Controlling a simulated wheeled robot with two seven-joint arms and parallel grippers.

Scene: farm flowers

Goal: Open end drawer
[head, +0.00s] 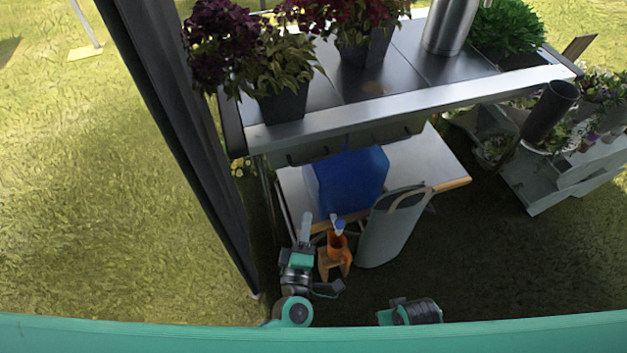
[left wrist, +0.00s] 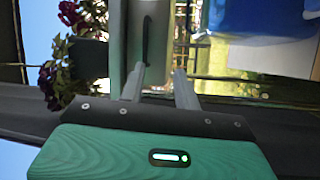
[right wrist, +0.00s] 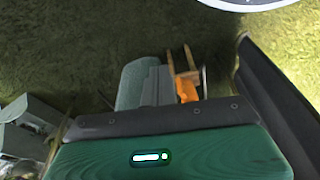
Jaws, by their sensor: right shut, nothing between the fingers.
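The metal-topped workbench (head: 400,103) has drawers under its top edge. The drawer at its left end (head: 307,153) has a dark bar handle, and it looks closed. In the left wrist view the grey drawer front (left wrist: 130,22) and its dark handle (left wrist: 147,40) are ahead of my left gripper (left wrist: 160,72). That gripper is open and empty, its left finger close to the handle's near end. In the head view my left gripper (head: 305,226) is below and in front of this drawer. My right gripper (right wrist: 152,78) is shut and empty, low and away from the bench.
A blue box (head: 350,182) stands on the lower shelf (head: 430,165).

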